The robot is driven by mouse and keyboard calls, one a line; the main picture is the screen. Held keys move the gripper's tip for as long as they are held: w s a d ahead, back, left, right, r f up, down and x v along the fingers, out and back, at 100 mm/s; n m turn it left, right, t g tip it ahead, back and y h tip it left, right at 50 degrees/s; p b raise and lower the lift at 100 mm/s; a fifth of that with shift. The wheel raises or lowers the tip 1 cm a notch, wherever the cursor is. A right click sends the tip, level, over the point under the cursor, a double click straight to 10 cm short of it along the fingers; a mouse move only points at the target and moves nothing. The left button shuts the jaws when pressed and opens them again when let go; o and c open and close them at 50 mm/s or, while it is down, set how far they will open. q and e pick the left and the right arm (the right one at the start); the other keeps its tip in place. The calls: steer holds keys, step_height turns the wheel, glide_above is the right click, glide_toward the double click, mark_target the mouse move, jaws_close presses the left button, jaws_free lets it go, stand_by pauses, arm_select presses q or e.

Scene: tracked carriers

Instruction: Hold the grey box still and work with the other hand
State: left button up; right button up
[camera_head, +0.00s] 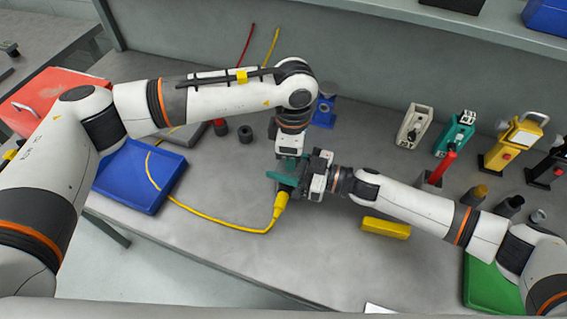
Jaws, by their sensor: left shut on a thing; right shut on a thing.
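My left gripper (288,166) points down at the middle of the table, shut on a teal piece (283,180). My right gripper (296,184) comes in from the right and meets it there, also shut. A yellow plug (280,204) with a yellow cable (225,225) sits just below the jaws, tilted. The plug's upper end is among the fingertips and appears held by the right gripper, but the contact is too small to see clearly. I cannot pick out a grey box between the grippers.
A blue tray (138,178) lies left under the cable. A yellow block (386,228) is right of the plug. White (413,127), teal (457,133) and yellow (512,142) devices stand at the right. A green tray (488,288) is front right. The front middle is clear.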

arm_select(q)
steer(key=shift+r, duration=0.1)
steer(key=m, duration=0.9)
steer(key=shift+m, duration=0.4)
steer(key=m, duration=0.5)
steer(key=shift+w, duration=0.1)
steer(key=m, duration=0.4)
steer(key=shift+m, duration=0.3)
steer(key=o, duration=0.8)
